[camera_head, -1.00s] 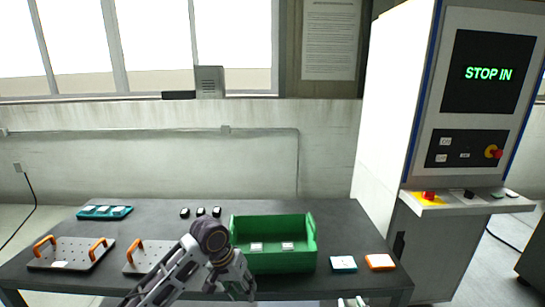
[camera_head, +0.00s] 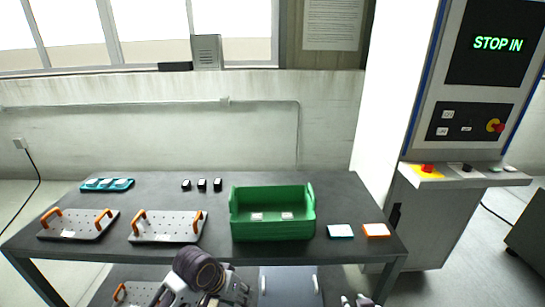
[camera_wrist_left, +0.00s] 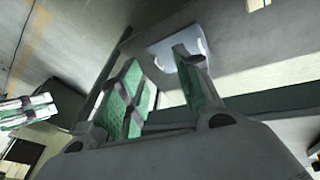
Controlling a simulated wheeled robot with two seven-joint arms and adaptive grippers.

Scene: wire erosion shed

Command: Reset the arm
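In the head view my left arm reaches up from the bottom edge. Its gripper (camera_head: 232,288) is low, in front of the table's front edge and below the tabletop. In the left wrist view the two green-padded fingers of this gripper (camera_wrist_left: 160,95) stand apart with nothing between them. My right gripper (camera_head: 357,300) shows only as small tips at the bottom edge of the head view. Most of it is cut off, and I cannot tell its opening.
The dark table (camera_head: 335,205) carries a green bin (camera_head: 272,230), two plates with orange handles (camera_head: 168,227), a teal tray (camera_head: 107,185), several small black pieces and two flat blocks. A lower shelf holds a pale panel (camera_head: 290,287). A machine (camera_head: 460,110) stands right.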

